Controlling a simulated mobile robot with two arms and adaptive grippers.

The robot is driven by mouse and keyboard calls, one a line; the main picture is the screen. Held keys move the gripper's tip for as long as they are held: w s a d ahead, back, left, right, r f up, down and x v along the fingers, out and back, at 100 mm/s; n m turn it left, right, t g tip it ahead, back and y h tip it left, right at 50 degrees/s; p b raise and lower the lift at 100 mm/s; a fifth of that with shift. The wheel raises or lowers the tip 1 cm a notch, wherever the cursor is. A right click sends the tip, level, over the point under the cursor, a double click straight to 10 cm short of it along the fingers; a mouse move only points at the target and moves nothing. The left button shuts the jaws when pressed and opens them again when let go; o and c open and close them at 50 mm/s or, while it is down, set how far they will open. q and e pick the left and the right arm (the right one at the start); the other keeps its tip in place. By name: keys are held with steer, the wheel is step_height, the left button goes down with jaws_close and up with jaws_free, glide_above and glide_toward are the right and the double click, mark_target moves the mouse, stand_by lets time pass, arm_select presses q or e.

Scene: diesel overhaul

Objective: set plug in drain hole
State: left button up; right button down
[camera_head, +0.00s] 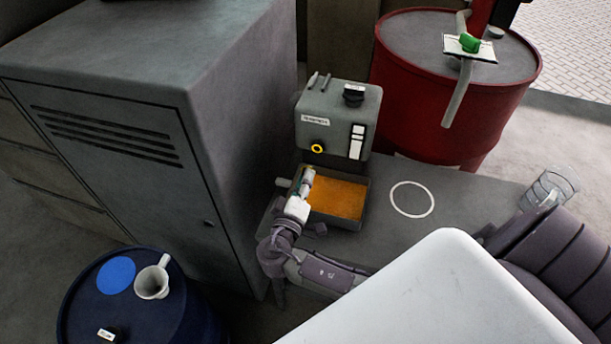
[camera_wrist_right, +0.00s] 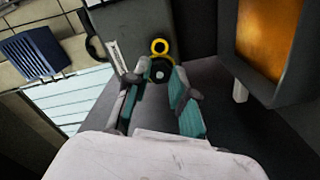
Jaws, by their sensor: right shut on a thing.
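The grey tank (camera_head: 337,115) stands on the table, with a yellow-ringed drain hole (camera_head: 317,149) low on its front. The ring also shows in the right wrist view (camera_wrist_right: 160,46). My right gripper (camera_head: 308,174) is below the ring, over the left side of the drain tray. In the right wrist view its fingers (camera_wrist_right: 160,78) are shut on a dark round plug (camera_wrist_right: 160,69) with a pale centre and some yellow at its edge. The plug appears just beside the ring; I cannot tell whether they touch. My left gripper is not in view.
The tray (camera_head: 362,212) of orange liquid lies in front of the tank. A white circle (camera_head: 412,184) marks clear table to the right, with a clear glass (camera_head: 548,190) beyond. A grey cabinet (camera_head: 205,110) stands close on the left; a red drum (camera_head: 425,100) stands behind.

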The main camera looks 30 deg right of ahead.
mark_target(311, 166)
steer(key=b+x, duration=0.1)
steer(key=x, duration=0.5)
steer(key=shift+w+d, duration=0.15)
steer(key=shift+b, duration=0.5)
stand_by(0.4)
steer(key=shift+w+d+b, duration=0.25)
steer(key=shift+d+b, duration=0.05)
steer(key=shift+d, duration=0.05)
stand_by(0.6)
steer(key=shift+r, duration=0.1)
stand_by(0.5)
steer(key=c, duration=0.9)
jaws_free()
